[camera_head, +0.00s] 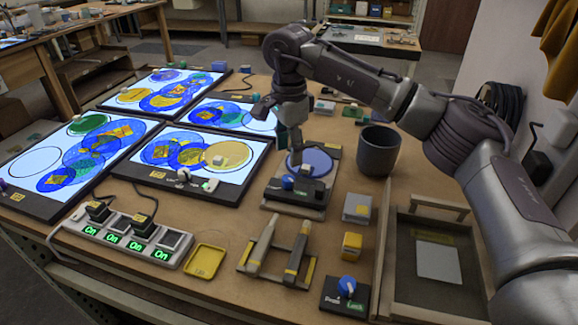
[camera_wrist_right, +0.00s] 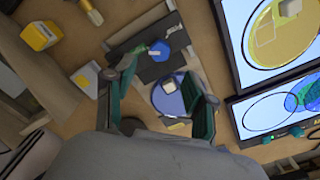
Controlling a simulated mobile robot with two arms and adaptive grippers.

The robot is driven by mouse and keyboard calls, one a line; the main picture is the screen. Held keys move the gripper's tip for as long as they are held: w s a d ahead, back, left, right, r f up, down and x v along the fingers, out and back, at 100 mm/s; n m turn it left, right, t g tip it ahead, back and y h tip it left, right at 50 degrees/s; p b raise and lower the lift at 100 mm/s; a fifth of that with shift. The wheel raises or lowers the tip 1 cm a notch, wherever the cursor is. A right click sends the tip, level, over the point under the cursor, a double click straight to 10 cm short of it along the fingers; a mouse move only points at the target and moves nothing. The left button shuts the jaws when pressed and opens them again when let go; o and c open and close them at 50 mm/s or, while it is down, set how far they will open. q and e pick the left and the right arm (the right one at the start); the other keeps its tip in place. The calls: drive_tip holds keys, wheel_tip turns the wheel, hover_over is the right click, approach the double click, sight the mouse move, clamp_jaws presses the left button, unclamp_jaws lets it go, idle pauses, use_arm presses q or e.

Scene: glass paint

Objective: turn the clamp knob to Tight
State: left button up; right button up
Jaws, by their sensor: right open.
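The blue knob (camera_head: 288,182) sits on a dark block at the front of a small board (camera_head: 290,207), by a round blue disc (camera_head: 322,160). In the right wrist view the knob (camera_wrist_right: 160,50) looks hexagonal with a pale pointer, and the disc (camera_wrist_right: 168,102) carries a small pale block (camera_wrist_right: 175,83). The knob's lettering is too small to read. My right gripper (camera_head: 296,158) points down over the disc, behind the knob. Its open fingers (camera_wrist_right: 163,95) show on either side of the disc, with nothing between them gripped. My left gripper is out of view.
A dark cup (camera_head: 377,150) stands right of the board. A grey block (camera_head: 357,208), a yellow block (camera_head: 351,246) and another blue knob (camera_head: 347,286) are in front. Lit panels (camera_head: 205,158) and a power strip (camera_head: 130,236) lie left. A tray (camera_head: 398,275) is at right.

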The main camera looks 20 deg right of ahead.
drive_tip(key=shift+r, duration=2.3)
